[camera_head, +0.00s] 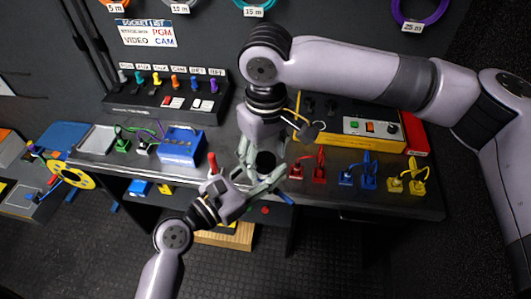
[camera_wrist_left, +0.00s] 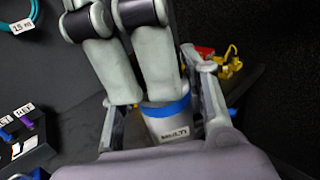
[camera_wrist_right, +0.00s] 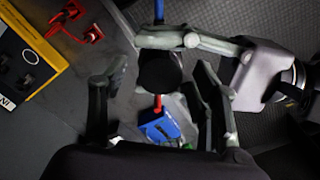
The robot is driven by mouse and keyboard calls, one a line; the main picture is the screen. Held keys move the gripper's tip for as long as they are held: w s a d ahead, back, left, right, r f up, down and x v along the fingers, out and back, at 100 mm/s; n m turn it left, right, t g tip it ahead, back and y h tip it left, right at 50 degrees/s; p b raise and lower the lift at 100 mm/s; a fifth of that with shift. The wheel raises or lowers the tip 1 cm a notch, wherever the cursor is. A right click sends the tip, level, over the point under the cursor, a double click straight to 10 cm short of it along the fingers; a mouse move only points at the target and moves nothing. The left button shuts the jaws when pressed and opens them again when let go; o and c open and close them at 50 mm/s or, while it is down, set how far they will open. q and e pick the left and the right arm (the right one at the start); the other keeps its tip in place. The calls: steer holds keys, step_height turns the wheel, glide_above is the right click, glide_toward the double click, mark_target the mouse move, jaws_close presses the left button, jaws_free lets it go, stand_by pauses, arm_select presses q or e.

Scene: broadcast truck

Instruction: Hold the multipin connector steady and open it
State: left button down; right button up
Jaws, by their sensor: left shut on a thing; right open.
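The multipin connector shows in the left wrist view as a grey cylinder (camera_wrist_left: 168,126) with a blue ring and a "MULTI" label. Its dark round end (camera_head: 265,162) shows in the head view, and also in the right wrist view (camera_wrist_right: 160,71). My left gripper (camera_head: 258,183) is shut on the connector's body, its fingers on either side in the left wrist view (camera_wrist_left: 163,112). My right gripper (camera_head: 256,150) is above the connector, open, its fingers spread on either side of the dark end in the right wrist view (camera_wrist_right: 155,90). Whether they touch it is unclear.
A blue box (camera_head: 180,146) and a grey tray (camera_head: 97,139) stand left on the bench. Red (camera_head: 308,166), blue (camera_head: 358,175) and yellow (camera_head: 408,182) connectors lie right. A yellow-framed panel (camera_head: 350,123) and a black socket panel (camera_head: 165,100) stand behind.

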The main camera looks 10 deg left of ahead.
step_height(320, 180, up, 8)
steer(key=shift+f, duration=0.1)
steer(key=shift+c, duration=0.2)
steer(key=shift+f, duration=3.95)
steer(key=shift+c, duration=0.4)
steer(key=c, duration=1.1)
steer(key=o, duration=1.2)
steer(key=shift+r, duration=0.1)
